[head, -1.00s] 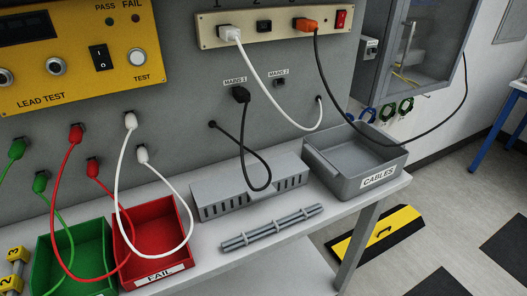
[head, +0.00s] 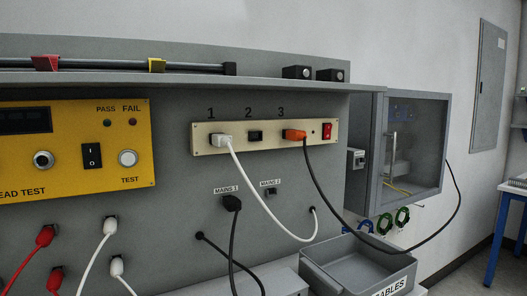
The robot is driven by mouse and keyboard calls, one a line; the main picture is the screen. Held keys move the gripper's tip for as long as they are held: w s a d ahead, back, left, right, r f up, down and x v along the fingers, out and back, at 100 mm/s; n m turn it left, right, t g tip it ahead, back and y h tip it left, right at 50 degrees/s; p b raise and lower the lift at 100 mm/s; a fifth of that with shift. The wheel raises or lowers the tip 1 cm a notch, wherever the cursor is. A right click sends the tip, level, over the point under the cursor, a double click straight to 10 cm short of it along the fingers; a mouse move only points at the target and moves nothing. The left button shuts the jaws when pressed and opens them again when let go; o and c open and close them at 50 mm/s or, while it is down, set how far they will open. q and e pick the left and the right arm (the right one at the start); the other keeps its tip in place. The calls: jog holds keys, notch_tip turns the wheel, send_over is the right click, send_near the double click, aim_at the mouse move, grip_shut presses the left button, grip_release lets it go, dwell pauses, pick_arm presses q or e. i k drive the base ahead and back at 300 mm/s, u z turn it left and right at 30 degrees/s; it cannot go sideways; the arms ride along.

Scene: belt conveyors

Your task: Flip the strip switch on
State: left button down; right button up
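The socket strip (head: 262,142) is a cream bar on the grey panel, with sockets numbered 1, 2 and 3. Its switch is a red rocker (head: 327,131) at the right end, too small to tell which side is pressed. A small dark dot, perhaps a lamp, sits left of the rocker. A white plug (head: 221,140) is in socket 1 and an orange plug (head: 293,135) is in socket 3. Socket 2 (head: 255,137) has no plug in it. Neither of my grippers shows in the head view.
A yellow lead tester (head: 70,150) is on the panel at left. A shelf (head: 200,80) juts out above the strip. A glass-fronted cabinet (head: 420,100) stands to the right. Hanging cables and a grey cables bin (head: 355,265) lie below. The space before the rocker looks clear.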

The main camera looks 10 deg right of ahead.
aim_at(327, 127)
jog(key=u, duration=1.65)
jog(key=k, duration=0.55)
jog(key=z, duration=1.05)
